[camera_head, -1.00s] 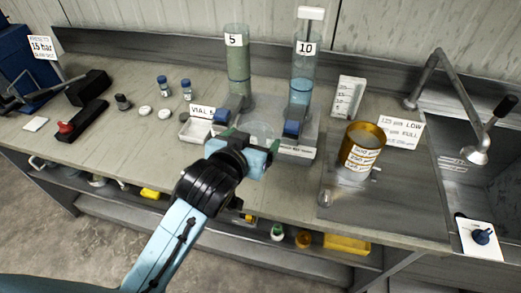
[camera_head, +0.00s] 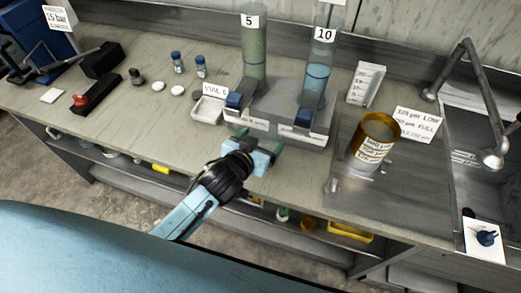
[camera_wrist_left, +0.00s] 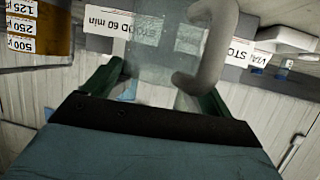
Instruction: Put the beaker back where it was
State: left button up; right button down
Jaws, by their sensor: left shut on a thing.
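My left gripper (camera_head: 260,142) is in front of the grey cylinder stand at the bench's front edge, its green fingers pointing at the stand. In the left wrist view the fingers (camera_wrist_left: 155,88) are closed around a clear, see-through beaker (camera_wrist_left: 150,62) with a thick frosted handle (camera_wrist_left: 208,50) on its right side. The beaker can hardly be made out in the head view, and its base is not clear. Whether it touches the bench cannot be told. My right gripper is not in view.
The stand (camera_head: 285,100) holds tall cylinders marked 5 (camera_head: 254,60) and 10 (camera_head: 319,65). A white vial tray (camera_head: 208,110) is left of it. An amber sieve stack (camera_head: 374,140) stands right on a metal board. The bench front (camera_head: 150,125) is clear left of the gripper.

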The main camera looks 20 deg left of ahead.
pick_arm(q)
jog(key=shift+f, duration=2.05)
jog(key=shift+f+b, duration=0.1)
jog(key=shift+b, duration=0.2)
jog(key=o, duration=1.2)
jog(key=shift+c, duration=0.2)
